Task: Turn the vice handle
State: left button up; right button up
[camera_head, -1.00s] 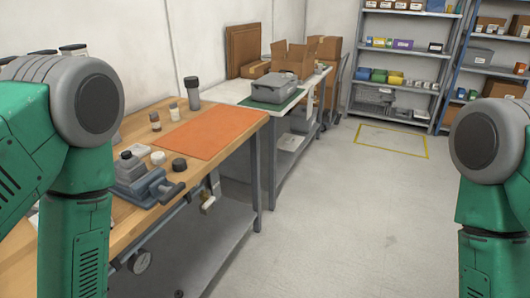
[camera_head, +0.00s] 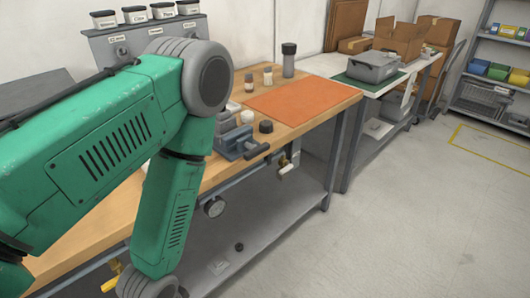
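The vice (camera_head: 234,140) is a small grey bench vice on the wooden workbench, near its front edge. Its dark handle (camera_head: 256,151) sticks out to the right at the bench edge. My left arm's green links cross the left half of the view and partly cover the bench just left of the vice. The forearm points down in front of the bench. My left gripper is below the picture's bottom edge and cannot be seen. My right arm and gripper are out of view.
An orange mat (camera_head: 303,98), bottles (camera_head: 268,77) and round caps (camera_head: 265,127) lie on the bench. A gauge (camera_head: 214,207) and a valve (camera_head: 287,167) hang at its front. A lower shelf (camera_head: 285,205) runs beneath. The floor (camera_head: 420,220) on the right is clear.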

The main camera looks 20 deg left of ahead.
aim_at(255, 151)
jog(key=u, duration=0.45)
jog(key=i+u, duration=0.1)
jog(key=u, duration=0.35)
jog(key=l+u, duration=0.15)
jog(key=u, duration=0.25)
jog(key=i+l+u, duration=0.1)
jog(key=u, duration=0.35)
jog(key=l+u, duration=0.2)
jog(key=u, duration=0.2)
jog(key=l+u, duration=0.15)
jog(key=u, duration=0.3)
